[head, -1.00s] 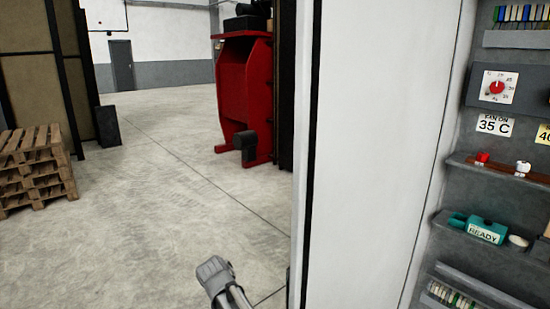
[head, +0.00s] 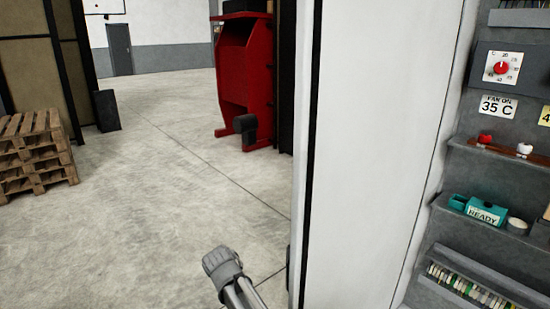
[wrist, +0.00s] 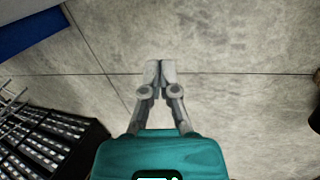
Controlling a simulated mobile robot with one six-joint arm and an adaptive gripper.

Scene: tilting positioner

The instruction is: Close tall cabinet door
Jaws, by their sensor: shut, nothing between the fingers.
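The tall cabinet's white door (head: 375,150) stands open in the head view, its near edge marked by a dark seal strip. To its right is the open cabinet interior (head: 480,165), with a dial, a "35 C" label and shelves. My gripper (wrist: 160,68) is in the wrist view, with its two grey fingertips together, empty, above bare floor. The door is not recognisable in the wrist view.
Stacked wooden pallets (head: 38,155) stand at the left and a red machine (head: 245,80) behind the door's left side. The floor (head: 170,190) between is clear. In the wrist view, a dark slatted object (wrist: 45,145) lies left of my gripper and a blue surface (wrist: 28,28) at upper left.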

